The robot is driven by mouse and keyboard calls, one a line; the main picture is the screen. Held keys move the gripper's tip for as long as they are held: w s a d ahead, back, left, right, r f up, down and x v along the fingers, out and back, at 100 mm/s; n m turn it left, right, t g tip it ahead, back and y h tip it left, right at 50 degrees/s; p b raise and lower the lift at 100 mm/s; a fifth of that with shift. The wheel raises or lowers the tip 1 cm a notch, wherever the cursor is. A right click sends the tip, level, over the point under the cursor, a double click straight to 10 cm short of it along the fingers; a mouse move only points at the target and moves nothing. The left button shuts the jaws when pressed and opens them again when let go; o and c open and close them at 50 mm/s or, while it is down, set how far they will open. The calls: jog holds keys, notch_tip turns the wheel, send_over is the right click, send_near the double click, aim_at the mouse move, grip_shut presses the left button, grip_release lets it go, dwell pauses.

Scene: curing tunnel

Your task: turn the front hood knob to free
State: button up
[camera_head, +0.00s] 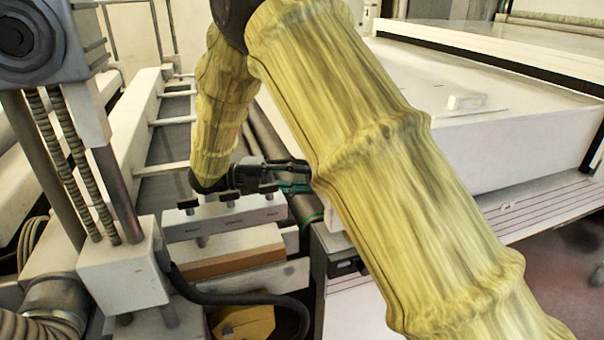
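My gripper (285,172) is a black end piece at the picture's middle, pointing right toward the near left side of a large white hood-like box (520,150). Its fingertips run behind my yellow-sleeved arm, so I cannot tell whether they are open or touch anything. No knob on the box's side is visible; that spot is hidden by the sleeve. Several black-topped knobs stand on a white block below and left of my gripper: a left one (187,206), a middle one (230,197) and a right one (268,188). I cannot tell whether any is the front hood knob.
A small white handle (466,101) sits on top of the box. A thin green line shows beside my gripper. A grey machine head (40,40) with ribbed hoses stands at left. A black hose (240,298) curves below, near a yellow part (245,323).

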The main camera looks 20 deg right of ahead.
jog(key=shift+n, duration=0.5)
jog(key=o, duration=1)
